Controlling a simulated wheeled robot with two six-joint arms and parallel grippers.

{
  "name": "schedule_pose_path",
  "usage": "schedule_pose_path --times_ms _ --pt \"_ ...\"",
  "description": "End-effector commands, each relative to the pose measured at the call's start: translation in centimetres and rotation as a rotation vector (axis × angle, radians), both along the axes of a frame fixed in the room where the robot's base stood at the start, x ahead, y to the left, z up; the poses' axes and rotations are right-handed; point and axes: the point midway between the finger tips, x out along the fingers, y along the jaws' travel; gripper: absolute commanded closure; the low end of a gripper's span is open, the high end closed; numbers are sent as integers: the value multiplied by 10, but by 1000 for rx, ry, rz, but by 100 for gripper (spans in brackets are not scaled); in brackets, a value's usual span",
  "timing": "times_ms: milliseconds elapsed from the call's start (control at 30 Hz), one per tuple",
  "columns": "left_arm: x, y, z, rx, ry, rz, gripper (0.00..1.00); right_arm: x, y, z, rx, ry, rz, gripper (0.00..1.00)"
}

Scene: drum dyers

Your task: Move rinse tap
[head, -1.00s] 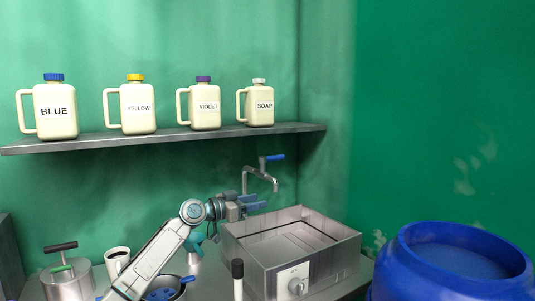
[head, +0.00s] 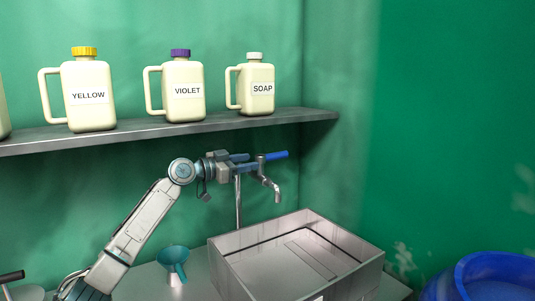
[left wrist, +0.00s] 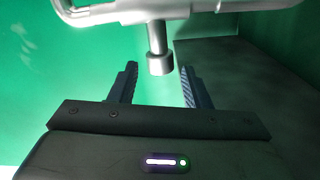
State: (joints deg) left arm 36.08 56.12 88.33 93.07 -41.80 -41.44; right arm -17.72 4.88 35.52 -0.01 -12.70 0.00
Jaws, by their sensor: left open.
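The rinse tap (head: 265,180) is a grey metal pipe with a bent spout and a blue lever (head: 275,155) on top. It stands behind the basin's left rear corner. My left gripper (head: 250,162) is at the tap's height, with its fingers reaching right towards the lever. In the left wrist view the gripper (left wrist: 158,82) is open and empty. The tap's metal body (left wrist: 158,30) crosses the top of that view, and its spout end shows between the finger lines. I cannot tell whether the fingers touch the tap. My right gripper is not in view.
A metal basin (head: 228,252) sits below the tap. A teal funnel (head: 173,258) stands on the counter to its left. A shelf (head: 150,132) above the arm holds labelled jugs, including the soap jug (head: 256,88). A blue drum (head: 480,275) is at lower right.

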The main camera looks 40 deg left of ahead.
Motion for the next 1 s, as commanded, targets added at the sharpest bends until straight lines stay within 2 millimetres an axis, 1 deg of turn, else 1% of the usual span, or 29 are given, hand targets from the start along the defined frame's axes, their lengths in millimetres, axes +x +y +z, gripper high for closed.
schedule_pose_path --times_ms 33,200,400,500,667,900,933,1000 --pt "8 -4 6 -7 -3 -2 57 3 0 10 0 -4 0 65" --pt "33 -14 6 -7 -1 -1 57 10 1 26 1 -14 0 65" --pt "58 -24 5 -5 -1 -1 57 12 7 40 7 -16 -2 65" --pt "67 -27 3 -3 0 0 57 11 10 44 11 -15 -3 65" --pt "73 -30 1 -1 0 -1 57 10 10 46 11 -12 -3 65" --pt "73 -30 0 0 0 0 57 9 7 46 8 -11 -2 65" --pt "73 -30 0 0 0 0 59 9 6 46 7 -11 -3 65" --pt "73 -30 0 0 0 0 72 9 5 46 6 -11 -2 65"
